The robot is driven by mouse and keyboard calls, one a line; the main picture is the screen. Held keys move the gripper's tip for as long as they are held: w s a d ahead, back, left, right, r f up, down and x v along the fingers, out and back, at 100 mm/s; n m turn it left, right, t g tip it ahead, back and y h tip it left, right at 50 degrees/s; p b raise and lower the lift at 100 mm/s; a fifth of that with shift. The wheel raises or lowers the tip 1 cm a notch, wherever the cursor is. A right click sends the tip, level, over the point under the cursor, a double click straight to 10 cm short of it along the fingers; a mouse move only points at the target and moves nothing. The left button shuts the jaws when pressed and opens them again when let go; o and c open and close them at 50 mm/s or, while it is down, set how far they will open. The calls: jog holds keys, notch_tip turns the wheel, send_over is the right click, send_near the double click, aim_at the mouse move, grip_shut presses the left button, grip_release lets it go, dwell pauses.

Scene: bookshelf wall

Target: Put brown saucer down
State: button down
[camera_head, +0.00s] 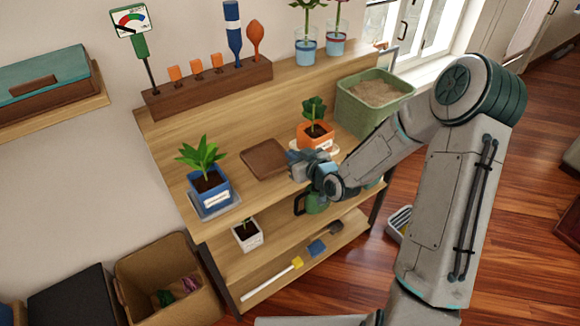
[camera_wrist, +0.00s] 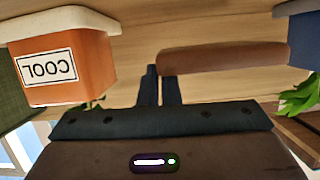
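The brown saucer (camera_head: 265,158) is a flat, square tray over the middle of the top shelf, between the blue-potted plant and the orange-potted plant. My gripper (camera_head: 291,157) is at its right edge. In the wrist view, the saucer (camera_wrist: 222,57) shows edge-on. The two dark fingers of my gripper (camera_wrist: 160,84) are close together at its end, one on each side of its rim, so they look shut on it. The saucer looks level and very near the shelf board (camera_wrist: 200,25); I cannot tell whether it touches.
The orange pot (camera_head: 316,135) stands close behind my gripper, with its label showing in the wrist view (camera_wrist: 50,67). The blue pot (camera_head: 211,193) stands to the left. A green sand bin (camera_head: 352,115) is at the right. A wooden tool rack (camera_head: 208,92) stands above.

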jog(key=shift+f, duration=2.4)
jog(key=shift+f, duration=0.15)
jog(key=c, duration=1.6)
grip_release()
jog(key=shift+c, duration=0.2)
